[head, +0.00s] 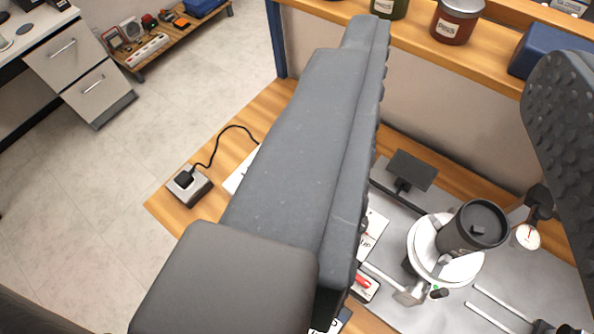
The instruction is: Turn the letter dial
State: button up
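My gripper (465,45) is open, with its two grey fingers far apart and nothing between them. The left finger crosses the middle of the head view, and the studded right finger stands at the right edge. Between and below them, a white round plate (424,236) with a black cylinder (473,227) on it stands on a grey metal sheet. A small white round gauge (527,237) with a red needle is right of the cylinder. I cannot tell which part is the letter dial; no letters are readable, and the left finger hides part of the bench.
A wooden shelf (412,32) with a red jar (457,20) and a blue box (545,48) runs along the back. A black plate on a stand (411,170), a red-handled switch (361,284) and metal rods crowd the sheet. A socket box (188,186) with a cable is at left.

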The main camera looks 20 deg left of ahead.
jog(key=shift+w+a, duration=0.15)
jog(key=shift+w, duration=0.15)
